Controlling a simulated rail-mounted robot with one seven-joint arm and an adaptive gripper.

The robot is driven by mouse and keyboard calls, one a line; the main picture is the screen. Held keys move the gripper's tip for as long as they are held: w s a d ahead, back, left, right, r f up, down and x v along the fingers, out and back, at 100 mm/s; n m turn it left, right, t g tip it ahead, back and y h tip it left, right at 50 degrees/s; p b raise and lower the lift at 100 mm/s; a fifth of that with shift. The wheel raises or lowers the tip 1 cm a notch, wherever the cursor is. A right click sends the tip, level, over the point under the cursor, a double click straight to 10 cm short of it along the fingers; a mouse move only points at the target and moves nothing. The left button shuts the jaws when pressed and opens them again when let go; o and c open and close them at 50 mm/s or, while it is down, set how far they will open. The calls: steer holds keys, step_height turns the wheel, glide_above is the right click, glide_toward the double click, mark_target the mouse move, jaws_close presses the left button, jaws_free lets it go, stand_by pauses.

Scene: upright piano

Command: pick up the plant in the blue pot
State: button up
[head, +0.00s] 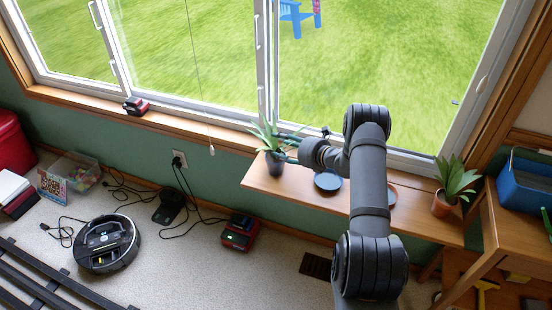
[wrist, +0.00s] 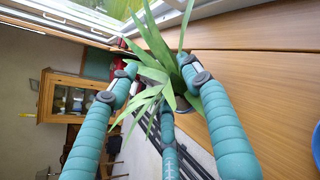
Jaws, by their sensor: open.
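The plant (head: 268,138) stands upright in a small dark pot (head: 275,164) at the left end of the wooden shelf under the window. The pot looks nearly black, with its blue hard to make out. My gripper (head: 291,149) is at the plant's right side, with teal fingers pointing left toward its leaves. In the wrist view my gripper (wrist: 160,82) is open, its teal fingers spread around and beside the green leaves (wrist: 155,58). The pot is mostly hidden there by leaves and fingers. I cannot tell whether the fingers touch the leaves.
A dark blue plate (head: 328,181) lies on the shelf (head: 300,196) right of the plant. Another plant (head: 456,178) in a terracotta pot (head: 443,206) stands at the right end. The window (head: 345,75) is behind. A robot vacuum (head: 107,243) sits on the floor.

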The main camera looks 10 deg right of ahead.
mark_target(278, 144)
steer(key=x, duration=0.3)
steer(key=shift+w+a+f, duration=0.1)
steer(key=shift+w+a, duration=0.1)
steer(key=shift+c, duration=1)
jaws_close()
